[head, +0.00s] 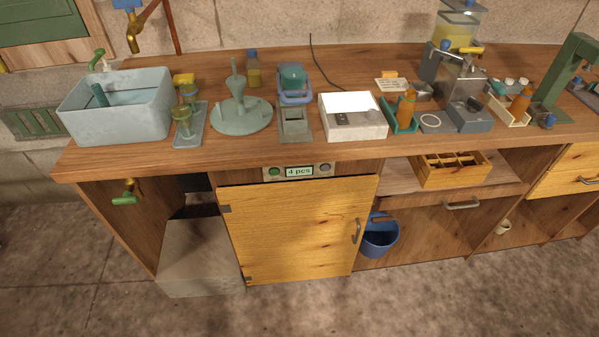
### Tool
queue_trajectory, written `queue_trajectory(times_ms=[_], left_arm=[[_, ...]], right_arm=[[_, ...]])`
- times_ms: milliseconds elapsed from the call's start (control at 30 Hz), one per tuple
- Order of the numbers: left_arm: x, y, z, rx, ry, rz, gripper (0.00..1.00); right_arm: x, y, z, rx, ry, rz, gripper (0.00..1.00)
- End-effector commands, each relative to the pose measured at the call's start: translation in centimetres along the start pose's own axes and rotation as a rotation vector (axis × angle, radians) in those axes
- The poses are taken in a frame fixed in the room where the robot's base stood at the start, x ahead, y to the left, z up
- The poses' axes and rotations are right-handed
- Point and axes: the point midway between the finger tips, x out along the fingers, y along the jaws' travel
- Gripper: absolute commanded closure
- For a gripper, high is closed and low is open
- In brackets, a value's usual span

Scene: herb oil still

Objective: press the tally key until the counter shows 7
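A small counter panel is set in the front edge of the wooden bench, just above the yellow cabinet door. Its display (299,171) reads "4 pcs". A green round button (275,172) sits left of the display and a dark grey-blue round button (325,169) sits right of it. I cannot tell from the picture which one is the tally key. Neither of my grippers is in view, and nothing touches the panel.
The cabinet door (297,232) below the panel is shut. The space in front of the panel is clear.

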Motion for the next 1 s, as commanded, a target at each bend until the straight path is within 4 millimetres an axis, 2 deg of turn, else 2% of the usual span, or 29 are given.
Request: queue_trajectory(times_ms=[67, 600, 1000], left_arm=[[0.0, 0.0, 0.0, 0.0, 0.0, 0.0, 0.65], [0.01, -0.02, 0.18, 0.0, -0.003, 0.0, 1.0], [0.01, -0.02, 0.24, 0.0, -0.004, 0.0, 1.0]], right_arm=[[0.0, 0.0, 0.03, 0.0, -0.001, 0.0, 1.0], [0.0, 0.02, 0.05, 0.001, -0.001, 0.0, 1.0], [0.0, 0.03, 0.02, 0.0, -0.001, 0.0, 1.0]])
